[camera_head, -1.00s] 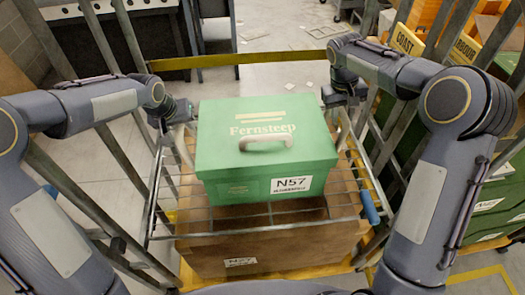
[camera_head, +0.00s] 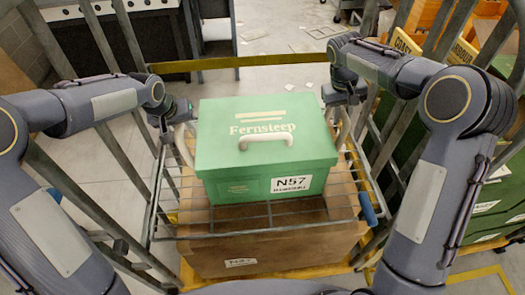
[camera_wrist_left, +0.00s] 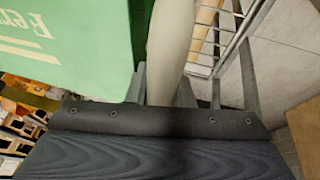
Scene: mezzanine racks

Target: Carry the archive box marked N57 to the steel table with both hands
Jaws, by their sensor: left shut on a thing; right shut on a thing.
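The green archive box (camera_head: 262,170) marked N57 shows upright in the middle of the head view, with a pale handle (camera_head: 266,141) on its lid. A pale handle stands at each side. My left gripper (camera_head: 180,132) is at the left side of the box, shut on the left side handle (camera_wrist_left: 165,45), which rises between its fingers in the left wrist view. My right gripper (camera_head: 343,108) is shut at the right side handle (camera_head: 342,135); its fingertips are partly hidden. I cannot tell which surface in view is the steel table.
A wire basket (camera_head: 280,230) lies around and under the green box, above a brown box (camera_head: 230,262); whether the green box touches it is unclear. Metal rails rise on both sides. A yellow bar (camera_head: 240,61) crosses ahead. Dark furniture (camera_head: 120,42) stands at the far left.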

